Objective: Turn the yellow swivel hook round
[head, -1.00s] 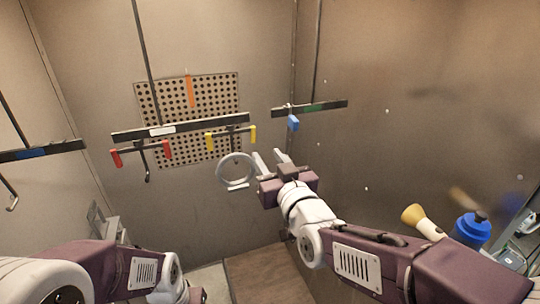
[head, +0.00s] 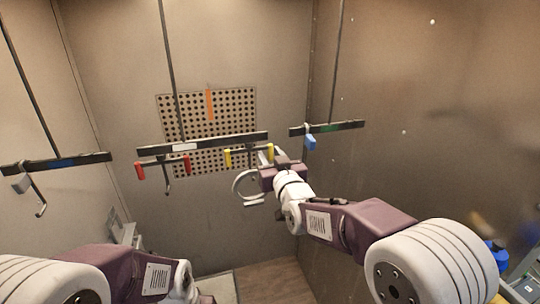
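The yellow swivel hook hangs under the middle dark bar (head: 205,143) in the head view. Its crossbar has a yellow left end (head: 228,158) and a yellow right end (head: 270,152).
A red-ended hook (head: 167,162) hangs beside the yellow one on the same bar. A blue-tagged hook (head: 310,142) hangs from the right bar (head: 335,127). A perforated panel (head: 240,104) is on the wall behind. A blue bottle (head: 497,254) stands at lower right.

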